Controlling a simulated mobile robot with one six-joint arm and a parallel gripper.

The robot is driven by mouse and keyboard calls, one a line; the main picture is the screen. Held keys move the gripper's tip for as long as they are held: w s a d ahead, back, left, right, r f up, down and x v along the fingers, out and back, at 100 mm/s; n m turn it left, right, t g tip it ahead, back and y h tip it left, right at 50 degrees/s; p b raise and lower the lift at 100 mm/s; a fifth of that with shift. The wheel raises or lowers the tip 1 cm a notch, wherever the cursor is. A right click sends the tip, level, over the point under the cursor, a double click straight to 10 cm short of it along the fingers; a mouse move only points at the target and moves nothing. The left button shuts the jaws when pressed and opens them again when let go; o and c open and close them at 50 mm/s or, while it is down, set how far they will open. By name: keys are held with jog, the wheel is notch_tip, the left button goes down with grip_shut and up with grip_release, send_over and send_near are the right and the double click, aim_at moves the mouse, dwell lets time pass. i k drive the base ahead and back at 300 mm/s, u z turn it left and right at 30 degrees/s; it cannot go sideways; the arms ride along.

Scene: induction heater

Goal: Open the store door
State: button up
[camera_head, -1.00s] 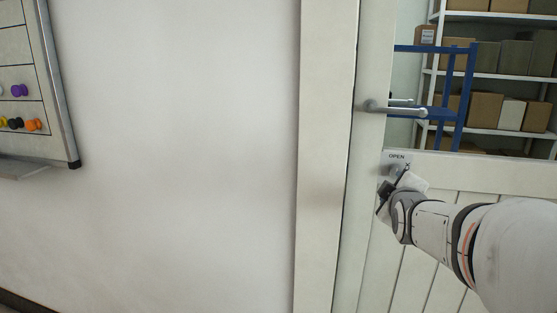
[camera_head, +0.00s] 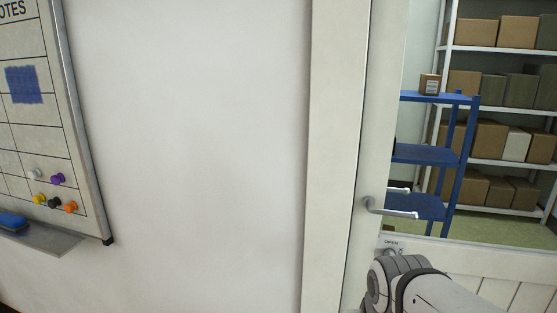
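The store door (camera_head: 383,110) is pale, with a window in its upper part and vertical panels below. It looks shut against its frame (camera_head: 332,150); no gap shows along its left edge. A grey lever handle (camera_head: 390,209) sits near that edge, roughly level and pointing right.
Through the window I see a blue cart (camera_head: 430,155) and a white shelf (camera_head: 505,103) with several boxes. A blank white wall (camera_head: 190,150) lies left of the frame. A whiteboard (camera_head: 45,130) with pins and a ledge (camera_head: 50,240) is at the far left.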

aim_at(514, 280)
jog(key=z, duration=1.3)
